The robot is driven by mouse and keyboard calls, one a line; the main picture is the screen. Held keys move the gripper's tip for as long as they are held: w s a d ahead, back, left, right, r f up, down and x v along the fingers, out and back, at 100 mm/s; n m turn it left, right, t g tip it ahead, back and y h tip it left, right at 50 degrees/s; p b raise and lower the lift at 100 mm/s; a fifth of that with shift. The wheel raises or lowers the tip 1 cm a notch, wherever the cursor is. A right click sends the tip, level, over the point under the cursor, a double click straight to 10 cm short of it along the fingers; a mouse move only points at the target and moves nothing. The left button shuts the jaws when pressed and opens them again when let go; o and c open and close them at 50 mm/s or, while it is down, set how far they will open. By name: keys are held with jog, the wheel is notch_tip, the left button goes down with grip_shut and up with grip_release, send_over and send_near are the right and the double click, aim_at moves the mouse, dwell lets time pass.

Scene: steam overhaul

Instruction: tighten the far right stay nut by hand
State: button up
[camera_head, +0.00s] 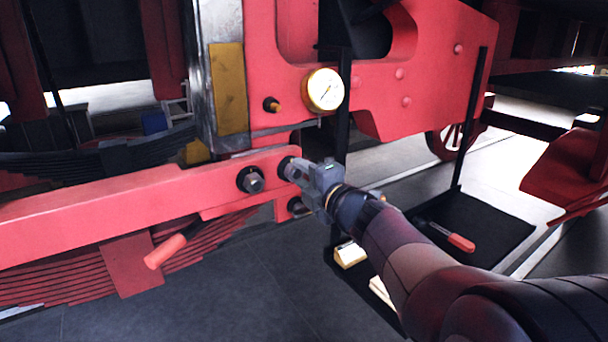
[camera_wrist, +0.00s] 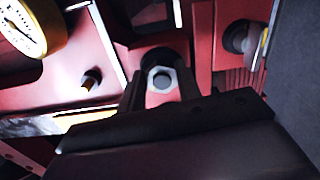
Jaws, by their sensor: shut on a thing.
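My gripper (camera_head: 290,170) is at the right end of the red bar (camera_head: 120,198). In the wrist view a pale hex nut (camera_wrist: 162,79) on a dark round seat sits between the two fingers of my gripper (camera_wrist: 160,92), and they are shut on it. In the head view my gripper hides most of this nut. A second dark nut (camera_head: 251,180) sits on the same bar just to its left. A third dark fastener (camera_head: 297,207) shows just below my gripper; its details are hard to make out.
A pressure gauge (camera_head: 325,90) and a small brass-tipped plug (camera_head: 271,104) are above my gripper. A red handle (camera_head: 166,251) sticks out below the bar. A black tray (camera_head: 475,225) with a red-handled tool (camera_head: 452,237) lies to the right.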

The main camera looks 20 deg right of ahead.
jog(key=shift+f, duration=0.1)
jog(key=o, duration=1)
jog(key=shift+s, duration=0.1)
jog(key=v, duration=1)
jog(key=shift+s+d, duration=0.1)
jog(key=shift+s, duration=0.25)
jog(key=x, duration=1.1)
jog(key=shift+s, duration=0.1)
